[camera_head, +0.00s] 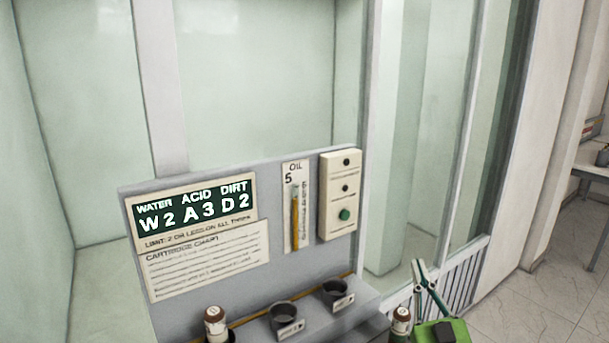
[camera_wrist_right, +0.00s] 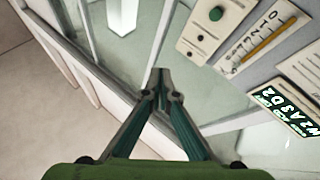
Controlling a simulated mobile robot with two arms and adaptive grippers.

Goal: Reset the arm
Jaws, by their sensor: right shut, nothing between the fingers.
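My right gripper (camera_head: 419,266) shows at the lower right of the head view, with dark green fingers and a bright green body. Its fingertips point up and stand in front of the glass and the grille, to the right of the grey panel (camera_head: 290,262). In the right wrist view the fingers of the right gripper (camera_wrist_right: 160,82) meet at their tips, with nothing between them. The gripper is shut and empty, apart from the panel as far as I can tell. My left gripper is not in view.
The panel carries a green display (camera_head: 195,208), an oil gauge (camera_head: 297,207) and a button box (camera_head: 341,196) with a green button (camera_head: 344,214). Below are two dark cups (camera_head: 286,318) and brown-capped bottles (camera_head: 214,321). Glass walls stand behind; open floor (camera_head: 540,305) lies right.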

